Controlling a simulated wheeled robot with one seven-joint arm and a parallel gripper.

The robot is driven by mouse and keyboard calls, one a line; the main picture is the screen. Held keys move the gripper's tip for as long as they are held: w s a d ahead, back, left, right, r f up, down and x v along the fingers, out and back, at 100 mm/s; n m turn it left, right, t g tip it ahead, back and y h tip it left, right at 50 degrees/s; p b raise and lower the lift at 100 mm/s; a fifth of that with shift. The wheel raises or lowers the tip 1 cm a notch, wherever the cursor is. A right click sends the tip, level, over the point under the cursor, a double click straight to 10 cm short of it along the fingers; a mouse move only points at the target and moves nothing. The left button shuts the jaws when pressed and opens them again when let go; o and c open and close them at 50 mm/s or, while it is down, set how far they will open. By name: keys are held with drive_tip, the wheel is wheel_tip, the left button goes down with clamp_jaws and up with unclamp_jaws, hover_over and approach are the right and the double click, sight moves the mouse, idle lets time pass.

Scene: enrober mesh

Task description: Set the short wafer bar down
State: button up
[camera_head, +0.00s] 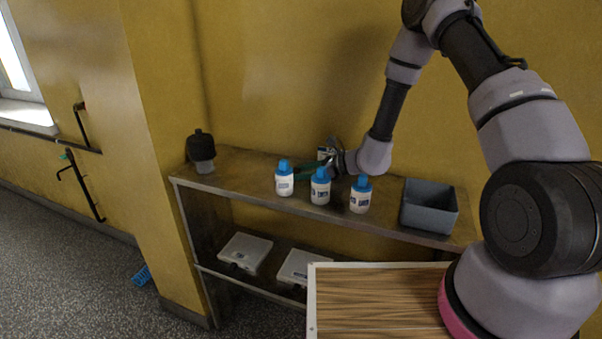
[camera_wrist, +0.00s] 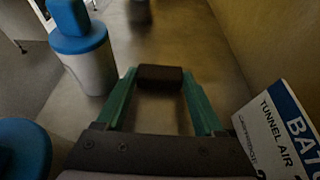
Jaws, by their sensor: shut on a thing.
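My gripper (camera_wrist: 160,90) has green fingers and is shut on a short dark brown wafer bar (camera_wrist: 160,77), held crosswise between the fingertips in the wrist view. The bar is above or on the worn metal shelf top (camera_wrist: 165,40); I cannot tell whether it touches. In the head view my gripper (camera_head: 305,170) is low over the shelf top (camera_head: 240,176), behind the white bottles, and the bar cannot be made out there.
Several blue-capped white bottles (camera_head: 320,187) stand in front of my gripper; one is close on the left (camera_wrist: 90,62). A printed card (camera_wrist: 272,135) stands close on the right. A black-topped object (camera_head: 201,148) is at the left end, a grey bin (camera_head: 428,207) at the right.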

drive_tip(key=shift+f, duration=0.1)
drive_tip(key=o, duration=0.7)
